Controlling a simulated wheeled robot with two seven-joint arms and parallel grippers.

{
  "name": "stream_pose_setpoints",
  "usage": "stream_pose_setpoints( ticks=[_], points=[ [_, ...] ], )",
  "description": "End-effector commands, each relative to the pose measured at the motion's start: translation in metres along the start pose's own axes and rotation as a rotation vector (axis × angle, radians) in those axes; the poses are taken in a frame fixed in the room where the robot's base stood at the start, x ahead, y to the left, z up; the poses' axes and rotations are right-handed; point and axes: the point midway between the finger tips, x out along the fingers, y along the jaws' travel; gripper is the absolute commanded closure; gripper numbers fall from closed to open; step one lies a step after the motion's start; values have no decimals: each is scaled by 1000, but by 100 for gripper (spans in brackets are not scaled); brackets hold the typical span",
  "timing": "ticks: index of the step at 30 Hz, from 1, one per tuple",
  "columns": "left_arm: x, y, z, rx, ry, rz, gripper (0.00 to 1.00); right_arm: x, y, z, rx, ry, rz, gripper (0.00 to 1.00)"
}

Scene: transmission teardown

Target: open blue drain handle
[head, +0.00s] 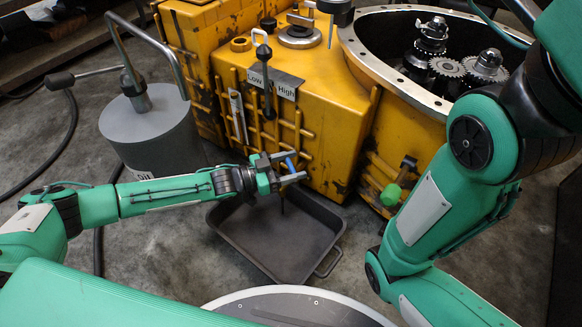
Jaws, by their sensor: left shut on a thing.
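The blue drain handle (290,163) is a small blue lever low on the front of the yellow transmission housing (330,120). My left gripper (284,171) is shut on the handle, with its fingers around it, and they hide part of it. The valve behind the fingers is mostly hidden. A thin dark vertical line (282,204) shows just below the gripper, above the tray; I cannot tell whether it is fluid or a part.
A dark drain tray (325,215) lies on the floor below my left gripper. A grey cylindrical container (150,135) with a pump handle stands at the left. A green knob (391,194) sits low on the housing. Exposed gears (447,67) show in the open top.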

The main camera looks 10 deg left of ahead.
Motion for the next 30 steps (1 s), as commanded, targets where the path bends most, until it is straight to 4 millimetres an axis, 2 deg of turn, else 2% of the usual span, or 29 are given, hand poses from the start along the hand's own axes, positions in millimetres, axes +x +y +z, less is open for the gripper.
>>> stream_pose_setpoints(
  ticks=[11, 21, 30],
  points=[
    [0, -2, -1, 4, -4, 263, 61, 5, 2, -2, -6, 6, -3, 100],
    [1, -1, 2, 1, -3, 568, 61, -4, 4, -2, -11, -7, 2, 100],
    [0, 0, 2, 0, -1, 756, 61, -5, -1, -2, -1, -1, -7, 100]
  ],
)
